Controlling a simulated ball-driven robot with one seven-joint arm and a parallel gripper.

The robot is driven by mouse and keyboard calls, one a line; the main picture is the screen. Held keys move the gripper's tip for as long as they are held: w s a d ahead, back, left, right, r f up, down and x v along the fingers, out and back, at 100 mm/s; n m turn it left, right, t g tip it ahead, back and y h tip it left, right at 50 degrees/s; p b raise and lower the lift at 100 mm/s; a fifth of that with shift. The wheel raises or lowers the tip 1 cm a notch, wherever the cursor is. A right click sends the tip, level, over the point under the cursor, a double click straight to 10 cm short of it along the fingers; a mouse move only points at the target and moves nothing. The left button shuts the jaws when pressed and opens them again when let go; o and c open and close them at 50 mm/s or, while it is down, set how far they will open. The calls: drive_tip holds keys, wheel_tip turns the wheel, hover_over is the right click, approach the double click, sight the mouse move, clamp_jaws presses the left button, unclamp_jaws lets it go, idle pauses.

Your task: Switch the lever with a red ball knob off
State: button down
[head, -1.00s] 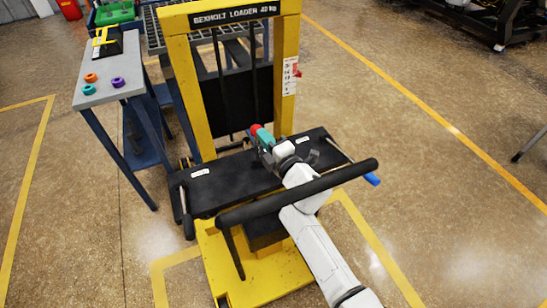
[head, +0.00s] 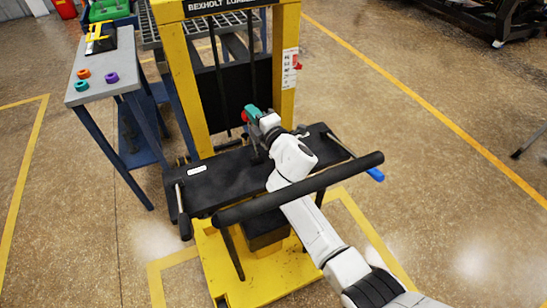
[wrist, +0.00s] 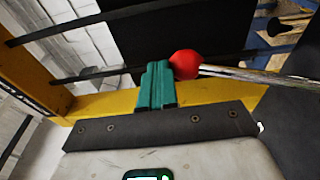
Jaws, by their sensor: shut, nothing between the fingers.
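The red ball knob (head: 244,117) shows at the left of my gripper's tip in the head view, in front of the loader's black upright panel. In the wrist view the knob (wrist: 185,64) sits just right of the fingertips, and its bare metal rod (wrist: 250,75) runs off to the right. My gripper (head: 254,112) has teal fingers, which also show in the wrist view (wrist: 155,85). They are pressed together, with the knob beside them and not between them. I cannot tell whether they touch the knob. The lever's base is hidden in the head view.
The loader has a yellow mast (head: 287,90), a black platform (head: 225,182) and a black push bar (head: 300,188) near my arm. A blue-tipped lever (head: 375,174) and a black-gripped lever (head: 184,226) flank it. A grey table (head: 100,75) with rings stands left.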

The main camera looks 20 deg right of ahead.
drive_tip(key=shift+s, duration=0.1)
idle(0.3)
drive_tip(key=s+d+p, duration=0.1)
drive_tip(key=s+p, duration=0.3)
drive_tip(key=s, duration=0.6)
drive_tip(key=shift+s+d, duration=0.25)
drive_tip(key=shift+d, duration=0.15)
drive_tip(key=shift+f, duration=0.15)
